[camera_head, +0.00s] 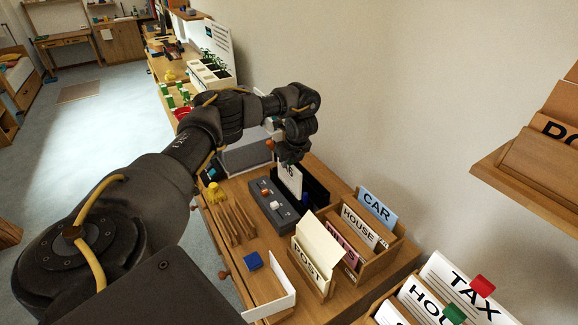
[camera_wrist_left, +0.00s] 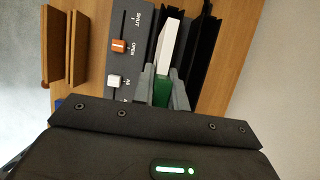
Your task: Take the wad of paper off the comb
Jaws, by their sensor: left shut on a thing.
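The wad of paper is a white, upright slab with dark print (camera_head: 290,180). In the left wrist view its white edge (camera_wrist_left: 170,45) runs away from my fingers, with a green part between them. My left gripper (camera_head: 288,161) is shut on it from above; the wrist view shows both fingertips (camera_wrist_left: 162,88) on its sides. The wad stands beside a dark grey slider unit (camera_head: 268,207) and in or against a black holder (camera_head: 317,190). The comb itself is hidden or cannot be told apart from the black parts. My right gripper is out of view.
The orange slider knob (camera_wrist_left: 118,46) is beside OPEN; a white knob (camera_wrist_left: 113,81) is lower. Wooden slats (camera_head: 237,222), a yellow object (camera_head: 214,192), a blue block (camera_head: 252,261) and a card box (camera_head: 375,240) crowd the bench. The wall is close behind.

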